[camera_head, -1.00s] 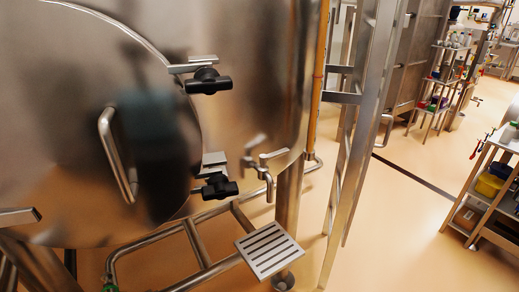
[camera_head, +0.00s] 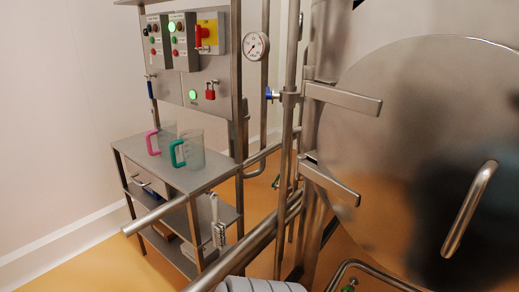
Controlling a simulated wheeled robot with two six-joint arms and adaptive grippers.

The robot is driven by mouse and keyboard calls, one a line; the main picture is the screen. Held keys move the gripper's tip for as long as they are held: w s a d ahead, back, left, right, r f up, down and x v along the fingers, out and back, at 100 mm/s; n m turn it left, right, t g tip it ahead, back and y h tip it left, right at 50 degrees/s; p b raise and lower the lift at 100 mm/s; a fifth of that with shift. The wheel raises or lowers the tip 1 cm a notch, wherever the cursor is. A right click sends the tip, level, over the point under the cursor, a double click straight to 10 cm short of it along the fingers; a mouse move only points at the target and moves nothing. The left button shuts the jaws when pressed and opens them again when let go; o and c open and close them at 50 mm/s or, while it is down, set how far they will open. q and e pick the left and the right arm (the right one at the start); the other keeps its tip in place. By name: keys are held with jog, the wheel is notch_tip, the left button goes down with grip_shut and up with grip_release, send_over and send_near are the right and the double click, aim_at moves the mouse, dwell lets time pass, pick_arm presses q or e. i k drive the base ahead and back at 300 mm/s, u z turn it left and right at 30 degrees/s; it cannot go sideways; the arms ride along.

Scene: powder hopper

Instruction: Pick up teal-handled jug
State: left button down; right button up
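The teal-handled jug (camera_head: 190,150) is clear and stands upright on the top of a metal shelf unit (camera_head: 214,176) in the left half of the head view. Its teal handle is on its left side. A second clear jug with a pink handle (camera_head: 153,142) stands just behind it to the left, partly hidden by it. Neither of my grippers shows in the head view.
A control panel (camera_head: 176,90) with a yellow-and-red switch stands behind the jugs. A pressure gauge (camera_head: 256,45) and upright pipes are to its right. The large steel vessel door (camera_head: 420,130) fills the right side. Pipes cross the front of the shelf.

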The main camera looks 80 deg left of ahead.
aim_at(192, 141)
jog(key=i, duration=0.45)
jog(key=u, duration=3.35)
